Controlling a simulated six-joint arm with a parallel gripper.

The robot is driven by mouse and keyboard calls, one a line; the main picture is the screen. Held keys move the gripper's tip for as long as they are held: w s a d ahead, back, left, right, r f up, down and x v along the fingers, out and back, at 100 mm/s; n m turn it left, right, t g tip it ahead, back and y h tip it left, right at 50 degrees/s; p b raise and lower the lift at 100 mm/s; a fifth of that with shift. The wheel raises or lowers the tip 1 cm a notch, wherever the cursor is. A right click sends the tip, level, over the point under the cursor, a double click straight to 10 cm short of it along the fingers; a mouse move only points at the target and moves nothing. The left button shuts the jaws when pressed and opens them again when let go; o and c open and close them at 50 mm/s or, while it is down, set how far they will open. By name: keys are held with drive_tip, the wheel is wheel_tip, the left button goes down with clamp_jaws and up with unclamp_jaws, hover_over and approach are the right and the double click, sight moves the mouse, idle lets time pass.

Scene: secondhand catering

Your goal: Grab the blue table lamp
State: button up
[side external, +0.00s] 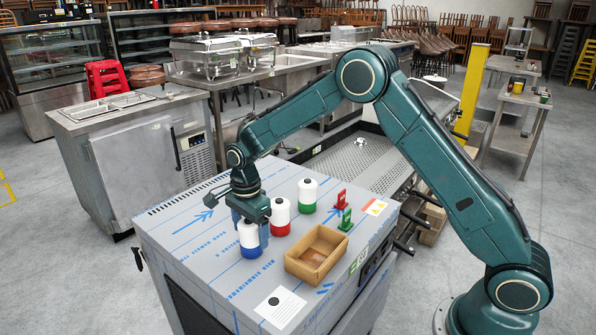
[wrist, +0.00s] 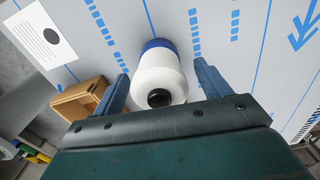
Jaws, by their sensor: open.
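The blue table lamp (side external: 250,240) has a white rounded body above a blue base and stands upright on the film-covered steel top. My gripper (side external: 252,224) is directly above it, pointing down. In the wrist view the lamp (wrist: 160,74), with a dark knob on its end, lies between the two spread fingers of my gripper (wrist: 162,72). Gaps show on both sides, so the fingers look apart from it. A red-based lamp (side external: 280,217) and a green-based lamp (side external: 307,196) of the same shape stand behind it to the right.
An open cardboard box (side external: 300,268) stands right of the lamp. Small red (side external: 341,200) and green (side external: 346,219) items stand near the right edge. A white card (side external: 280,306) lies at the front. The left part of the steel top (side external: 185,232) is clear.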

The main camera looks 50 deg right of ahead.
drive_tip(key=shift+f, duration=1.2)
drive_tip(key=c, duration=1.3)
drive_tip(key=shift+r, duration=0.2)
wheel_tip(320, 180, up, 20)
drive_tip(key=shift+f, duration=0.15)
